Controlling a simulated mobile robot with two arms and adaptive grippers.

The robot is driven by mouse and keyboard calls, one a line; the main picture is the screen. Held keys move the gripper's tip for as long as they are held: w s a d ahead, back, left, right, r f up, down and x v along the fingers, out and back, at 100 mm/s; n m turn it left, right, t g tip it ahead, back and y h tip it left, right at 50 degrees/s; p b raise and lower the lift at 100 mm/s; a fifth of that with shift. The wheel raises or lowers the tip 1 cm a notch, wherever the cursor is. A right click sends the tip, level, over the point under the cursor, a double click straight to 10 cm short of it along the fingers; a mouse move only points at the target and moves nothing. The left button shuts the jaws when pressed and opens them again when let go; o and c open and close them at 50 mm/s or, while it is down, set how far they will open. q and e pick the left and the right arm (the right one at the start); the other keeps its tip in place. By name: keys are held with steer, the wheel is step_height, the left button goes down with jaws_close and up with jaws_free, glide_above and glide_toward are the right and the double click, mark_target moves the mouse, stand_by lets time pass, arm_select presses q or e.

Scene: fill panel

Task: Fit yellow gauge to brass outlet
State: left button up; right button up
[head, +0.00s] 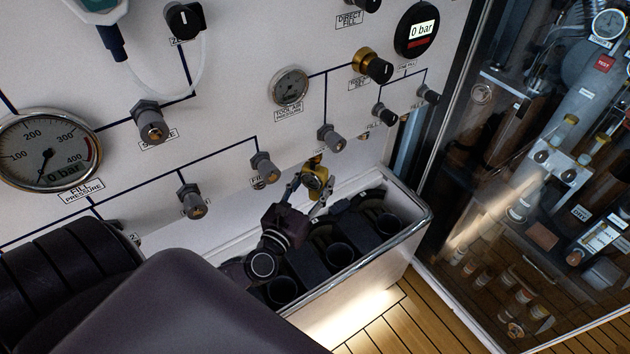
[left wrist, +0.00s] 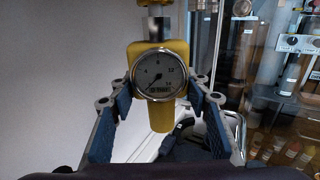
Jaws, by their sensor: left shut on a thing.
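The yellow gauge (head: 318,176) has a round white dial. It is in my left gripper (head: 306,190), close to the panel and above the open-topped box. In the left wrist view the gauge (left wrist: 148,105) stands upright between the two blue-padded fingers (left wrist: 162,104), its dial facing the camera. A metal fitting (left wrist: 157,29) is in line above its top; I cannot tell whether the two are joined. My right gripper is not in view.
The pale panel (head: 225,115) carries several valve knobs, a large pressure gauge (head: 45,150) and a digital display (head: 417,30). The box (head: 350,268) with dark round openings stands below. A glass-fronted cabinet (head: 540,200) is on the right.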

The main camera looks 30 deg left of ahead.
arm_select(q)
steer(key=shift+w+r+p, duration=0.1)
steer(key=shift+r+p, duration=0.2)
steer(key=shift+r, duration=0.3)
steer(key=o, duration=1.6)
steer(key=shift+f, duration=0.1)
steer(key=shift+s, duration=0.2)
steer(key=shift+s+f, duration=0.1)
steer(key=shift+s, duration=0.25)
steer(key=s, duration=0.3)
steer(key=s+d, duration=0.1)
steer(key=s, duration=0.7)
steer(key=shift+d+r, duration=0.2)
steer(key=shift+d, duration=0.1)
